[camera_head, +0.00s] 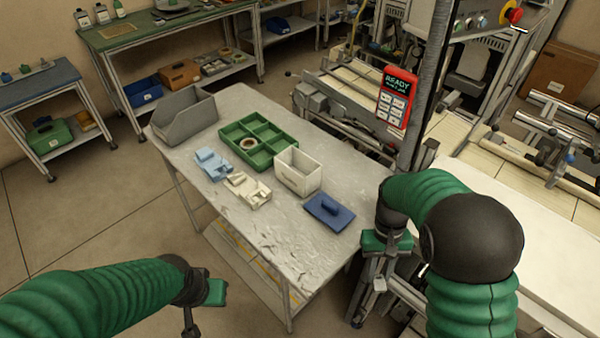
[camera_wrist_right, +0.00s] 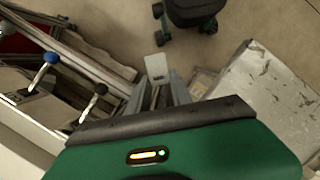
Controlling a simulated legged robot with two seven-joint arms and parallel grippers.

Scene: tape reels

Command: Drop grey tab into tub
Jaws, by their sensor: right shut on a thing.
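My right gripper (camera_wrist_right: 158,92) is shut on a small light grey tab (camera_wrist_right: 157,67), which sticks out past the fingertips in the right wrist view. In the head view the right gripper (camera_head: 358,318) hangs low, to the right of the table's near end and apart from it; I cannot make out the tab there. On the table stand an open cream tub (camera_head: 298,178) and, at the far left corner, a larger open grey bin (camera_head: 186,120). The inside bottom of the cream tub is mostly hidden. My left gripper (camera_head: 189,327) is at the bottom edge, its fingers mostly cut off.
The table (camera_head: 270,235) also holds a green divided tray (camera_head: 262,128) with a reel, a light blue fixture (camera_head: 212,164), a cream fixture (camera_head: 248,188) and a blue block with a handle (camera_head: 329,211). A post with a red display (camera_head: 395,98) stands beyond its right side.

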